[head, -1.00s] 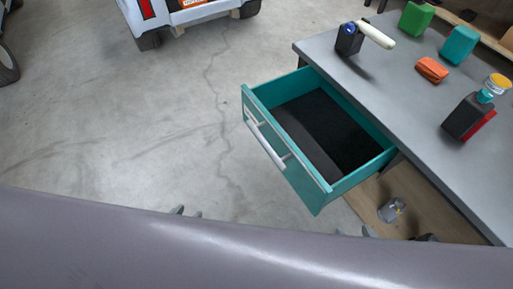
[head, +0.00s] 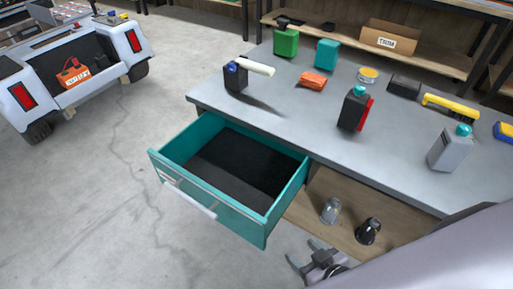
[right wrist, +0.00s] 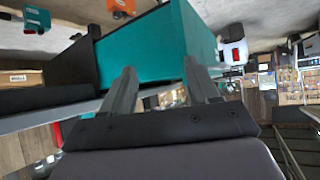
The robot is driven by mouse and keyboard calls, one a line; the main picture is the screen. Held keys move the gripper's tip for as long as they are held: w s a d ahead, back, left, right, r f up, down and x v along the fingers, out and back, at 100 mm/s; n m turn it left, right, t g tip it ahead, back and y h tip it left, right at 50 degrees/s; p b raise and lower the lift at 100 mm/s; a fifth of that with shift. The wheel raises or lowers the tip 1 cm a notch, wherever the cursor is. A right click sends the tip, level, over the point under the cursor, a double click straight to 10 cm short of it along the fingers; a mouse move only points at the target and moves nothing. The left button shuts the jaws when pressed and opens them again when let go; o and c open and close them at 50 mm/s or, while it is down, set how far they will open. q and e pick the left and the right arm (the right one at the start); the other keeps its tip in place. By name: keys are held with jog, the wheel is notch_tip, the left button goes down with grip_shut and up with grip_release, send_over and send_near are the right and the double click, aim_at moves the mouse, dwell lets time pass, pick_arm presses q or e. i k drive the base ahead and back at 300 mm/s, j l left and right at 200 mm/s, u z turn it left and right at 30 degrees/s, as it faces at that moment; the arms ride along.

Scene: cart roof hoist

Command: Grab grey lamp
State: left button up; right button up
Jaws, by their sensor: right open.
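The grey lamp (head: 330,210) stands on the wooden lower shelf under the workbench, just right of the open drawer in the head view. A similar black lamp (head: 369,231) stands to its right. My right gripper (head: 303,254) is open and empty, low in front of the shelf and apart from both lamps. In the right wrist view its two fingers (right wrist: 160,78) are spread, with a teal box-shaped surface, likely the drawer (right wrist: 150,45), beyond them. I cannot make out the grey lamp clearly in that view. My left gripper is not in view.
The teal drawer (head: 212,226) is pulled out beside the shelf. The grey benchtop (head: 290,110) holds several bottles, a black-and-red canister (head: 354,110) and a yellow tool (head: 450,106). A white cart (head: 75,70) stands at the left. The floor between cart and drawer is clear.

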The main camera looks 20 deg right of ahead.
aim_at(449, 149)
jog(key=z, duration=2)
jog(key=j+z, duration=0.15)
jog(key=z, duration=0.7)
jog(key=i+j+z, duration=0.1)
jog(key=z, duration=0.25)
jog(key=j+z, duration=0.2)
jog(key=z, duration=0.2)
